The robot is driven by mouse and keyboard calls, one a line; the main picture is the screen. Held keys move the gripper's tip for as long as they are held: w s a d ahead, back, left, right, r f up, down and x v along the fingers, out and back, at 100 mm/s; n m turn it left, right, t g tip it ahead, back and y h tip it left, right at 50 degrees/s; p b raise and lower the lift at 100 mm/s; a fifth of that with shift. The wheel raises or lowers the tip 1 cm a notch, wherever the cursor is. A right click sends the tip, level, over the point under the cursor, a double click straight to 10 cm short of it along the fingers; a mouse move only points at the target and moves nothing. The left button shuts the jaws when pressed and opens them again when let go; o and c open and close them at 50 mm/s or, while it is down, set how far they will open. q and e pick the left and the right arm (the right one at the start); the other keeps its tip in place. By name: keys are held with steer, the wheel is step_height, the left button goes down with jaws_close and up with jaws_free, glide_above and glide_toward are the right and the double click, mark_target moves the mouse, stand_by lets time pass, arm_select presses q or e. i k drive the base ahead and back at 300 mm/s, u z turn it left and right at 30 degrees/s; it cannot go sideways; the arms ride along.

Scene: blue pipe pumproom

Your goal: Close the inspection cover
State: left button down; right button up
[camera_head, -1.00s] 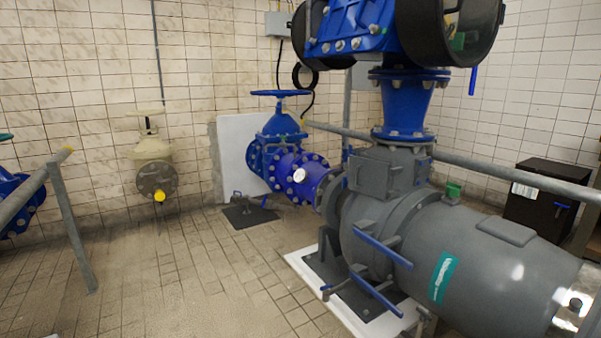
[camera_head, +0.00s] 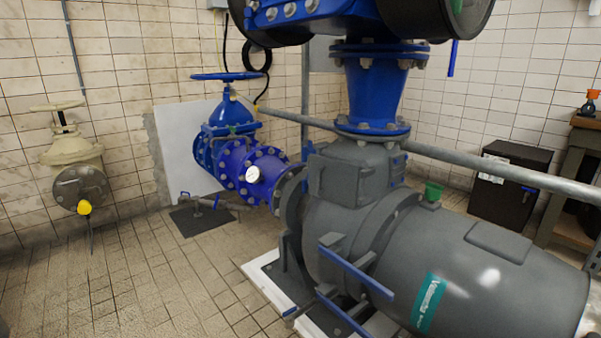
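I cannot tell for certain which part is the inspection cover. A grey squarish plate (camera_head: 340,178) sits on the side of the pump housing, below the blue vertical pipe. A flat grey rectangular plate (camera_head: 498,241) lies on top of the large grey motor body (camera_head: 455,290); it looks flush with it. No clearly open cover shows. Neither of my grippers is in the view.
A blue valve (camera_head: 228,120) with handwheel stands behind the pump. A grey handrail (camera_head: 500,174) crosses behind the motor. A black cabinet (camera_head: 512,185) and a bench (camera_head: 575,165) stand at right. The tiled floor (camera_head: 140,275) at front left is clear.

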mark_target(331, 179)
steer(key=z, duration=0.5)
steer(key=i, duration=0.9)
steer(key=z, duration=0.65)
